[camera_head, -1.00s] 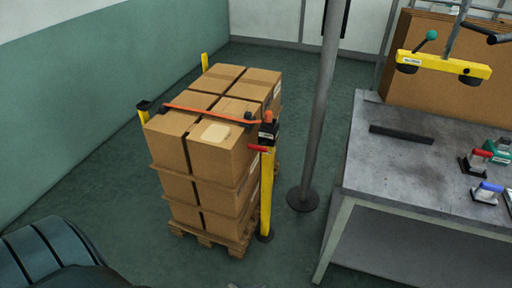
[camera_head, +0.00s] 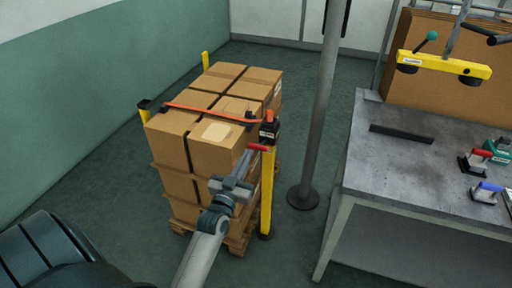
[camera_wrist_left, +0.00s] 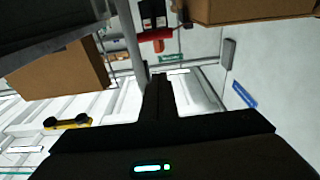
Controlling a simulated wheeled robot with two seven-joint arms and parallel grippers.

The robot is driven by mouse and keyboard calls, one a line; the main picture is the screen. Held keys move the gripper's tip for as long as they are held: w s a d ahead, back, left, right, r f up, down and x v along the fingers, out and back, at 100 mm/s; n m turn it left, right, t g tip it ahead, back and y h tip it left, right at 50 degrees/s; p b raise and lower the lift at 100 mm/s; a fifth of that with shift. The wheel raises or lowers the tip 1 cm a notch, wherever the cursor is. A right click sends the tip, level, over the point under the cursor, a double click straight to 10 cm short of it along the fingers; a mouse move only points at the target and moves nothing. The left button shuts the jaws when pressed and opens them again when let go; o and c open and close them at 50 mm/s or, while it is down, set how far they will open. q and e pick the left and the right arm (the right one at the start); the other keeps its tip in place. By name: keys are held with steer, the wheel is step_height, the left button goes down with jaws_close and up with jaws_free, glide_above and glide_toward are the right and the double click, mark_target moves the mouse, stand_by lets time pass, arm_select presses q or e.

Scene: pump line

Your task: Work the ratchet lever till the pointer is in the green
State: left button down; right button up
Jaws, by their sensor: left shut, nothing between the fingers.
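A ratchet (camera_head: 268,132) with a dark body sits on top of a yellow post (camera_head: 266,190) at the front right of the stacked boxes. Its red lever (camera_head: 257,147) sticks out to the left. An orange strap (camera_head: 212,114) runs from it across the boxes. My left gripper (camera_head: 247,158) is shut and empty, with its fingertips just below and left of the lever in the head view. In the left wrist view the red lever (camera_wrist_left: 155,35) lies beyond the fingertips (camera_wrist_left: 160,78); contact cannot be told. The pointer and green zone are too small to make out. My right gripper is out of view.
Brown boxes (camera_head: 185,125) stand on a pallet (camera_head: 240,243). A grey pole (camera_head: 318,110) rises to the right of the post. Floor is clear between wall and pallet.

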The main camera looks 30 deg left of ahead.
arm_select(q)
steer(key=shift+w, duration=0.1)
steer(key=r+p, duration=0.2)
glide_above(256, 147)
steer(key=f, duration=0.1)
steer(key=s+f, duration=0.1)
steer(key=f, duration=0.1)
steer(key=d+f, duration=0.1)
steer(key=shift+s+f, duration=0.2)
steer(key=shift+f, duration=0.1)
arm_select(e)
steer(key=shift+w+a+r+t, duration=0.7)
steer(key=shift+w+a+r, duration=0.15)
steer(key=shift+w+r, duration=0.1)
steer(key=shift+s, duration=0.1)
